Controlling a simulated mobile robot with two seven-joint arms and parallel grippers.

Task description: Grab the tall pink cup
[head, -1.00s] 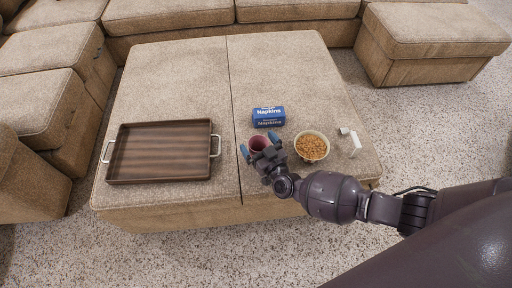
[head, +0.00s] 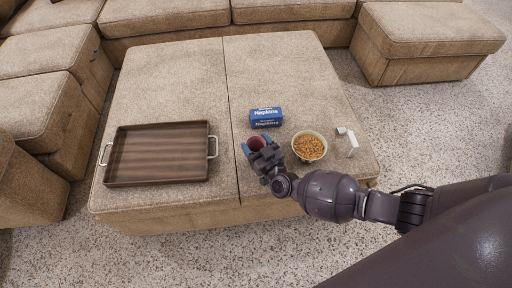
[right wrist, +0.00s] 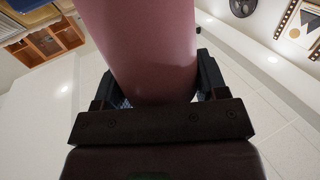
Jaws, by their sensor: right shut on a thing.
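The tall pink cup (head: 257,143) stands on the ottoman, near its front and right of the seam, mostly hidden behind my right gripper in the head view. My right gripper (head: 257,147) is shut on the cup, with a blue-tipped finger on each side of it. In the right wrist view the pink cup (right wrist: 145,50) fills the space between the two dark fingers (right wrist: 160,88). Whether the cup's base touches the ottoman is hidden. My left gripper is not in view.
A blue napkin box (head: 266,117) stands behind the cup. A bowl of snacks (head: 309,146) sits close on the right, with small white items (head: 351,142) beyond it. A wooden tray (head: 158,181) lies on the left of the ottoman (head: 180,75). The back is clear.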

